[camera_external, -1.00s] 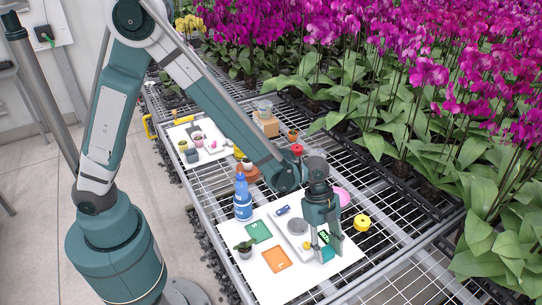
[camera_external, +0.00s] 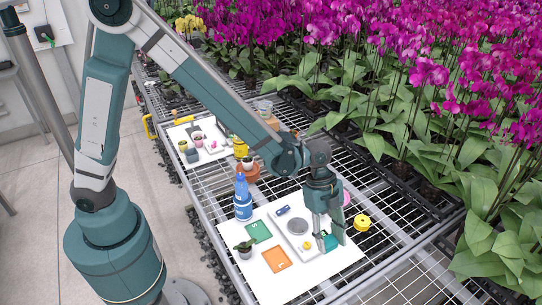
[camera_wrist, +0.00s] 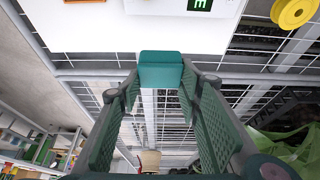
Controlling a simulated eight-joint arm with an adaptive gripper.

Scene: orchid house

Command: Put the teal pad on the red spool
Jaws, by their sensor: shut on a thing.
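My gripper (camera_external: 331,241) is shut on the teal pad (camera_external: 330,243), over the right part of the white sheet in the external view. In the wrist view the pad (camera_wrist: 160,72) sits between the two fingertips of my gripper (camera_wrist: 160,85), just past the edge of the white sheet in the picture. It appears to be held clear of the sheet. I cannot make out the red spool in either view now. The spot where a small red thing showed before is covered by my arm.
The white sheet (camera_external: 330,265) carries a grey tray with a round grey disc (camera_external: 298,227), a green card (camera_external: 258,232), an orange card (camera_external: 277,259) and a potted plant (camera_external: 245,249). A blue bottle (camera_external: 242,198) stands behind. A yellow spool (camera_external: 362,222) lies right. Orchids crowd the far side.

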